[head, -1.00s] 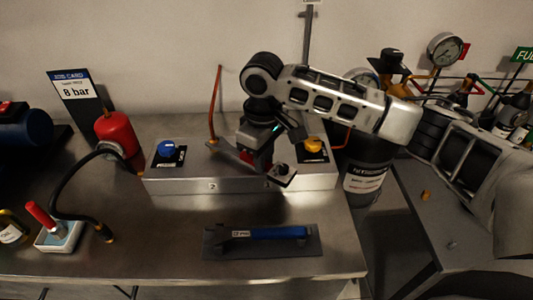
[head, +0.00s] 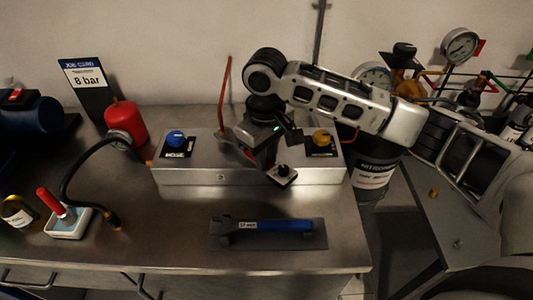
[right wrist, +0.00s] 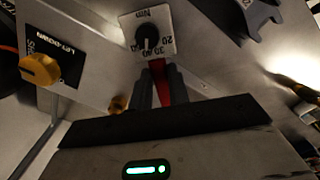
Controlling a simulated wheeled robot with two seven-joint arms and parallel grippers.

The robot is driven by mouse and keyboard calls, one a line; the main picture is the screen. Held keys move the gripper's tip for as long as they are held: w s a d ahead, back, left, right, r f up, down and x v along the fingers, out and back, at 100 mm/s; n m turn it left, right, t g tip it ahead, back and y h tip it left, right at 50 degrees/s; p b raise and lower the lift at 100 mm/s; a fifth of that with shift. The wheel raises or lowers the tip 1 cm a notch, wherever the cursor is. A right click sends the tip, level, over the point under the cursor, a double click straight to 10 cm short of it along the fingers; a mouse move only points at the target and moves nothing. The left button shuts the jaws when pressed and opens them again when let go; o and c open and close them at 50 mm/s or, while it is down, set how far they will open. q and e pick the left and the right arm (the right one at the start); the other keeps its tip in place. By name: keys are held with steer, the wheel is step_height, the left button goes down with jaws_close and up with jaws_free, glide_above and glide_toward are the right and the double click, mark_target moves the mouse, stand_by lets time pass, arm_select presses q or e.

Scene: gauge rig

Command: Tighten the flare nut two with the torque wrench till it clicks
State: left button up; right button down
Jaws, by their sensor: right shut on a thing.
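My right gripper (head: 270,160) is shut on a red handle (right wrist: 160,78), which appears to be the torque wrench's. A white plate (head: 283,175) with a black knob sits by the fingertips; the right wrist view shows it as an Nm dial (right wrist: 148,33). A grey bar (head: 237,146) runs left from the gripper toward the foot of a copper pipe (head: 224,92), above the mark 2 on the metal box (head: 200,177). Flare nut two cannot be made out there; the bar's end and gripper crowd it. My left gripper is not in view.
A blue knob (head: 176,138) and a yellow knob (head: 321,138) stand on the box. A blue-handled tool (head: 270,226) lies on a dark mat (head: 315,240) in front. A red cylinder (head: 124,120) with a black hose stands left. The bench front centre-left is clear.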

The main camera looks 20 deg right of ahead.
steer(key=shift+s+a+m, duration=0.2)
steer(key=shift+a+m, duration=0.25)
steer(key=shift+a, duration=0.1)
steer(key=shift+s+a+m, duration=0.2)
steer(key=shift+a+m, duration=0.25)
steer(key=shift+a, duration=0.1)
stand_by(0.6)
steer(key=shift+s+a+m, duration=0.15)
steer(key=shift+a+m, duration=0.4)
steer(key=shift+a, duration=0.15)
steer(key=shift+s+a+m, duration=0.1)
steer(key=shift+a+m, duration=0.45)
steer(key=shift+a, duration=0.15)
stand_by(0.7)
steer(key=shift+w+d+n, duration=0.2)
steer(key=shift+d+n, duration=0.7)
steer(key=shift+d, duration=0.25)
stand_by(0.5)
steer(key=shift+s+d, duration=0.2)
steer(key=shift+s, duration=0.6)
steer(key=shift+s+d, duration=0.15)
steer(key=shift+s, duration=0.7)
steer(key=shift+s+d, duration=0.2)
steer(key=shift+s, duration=0.6)
steer(key=shift+r, duration=2.3)
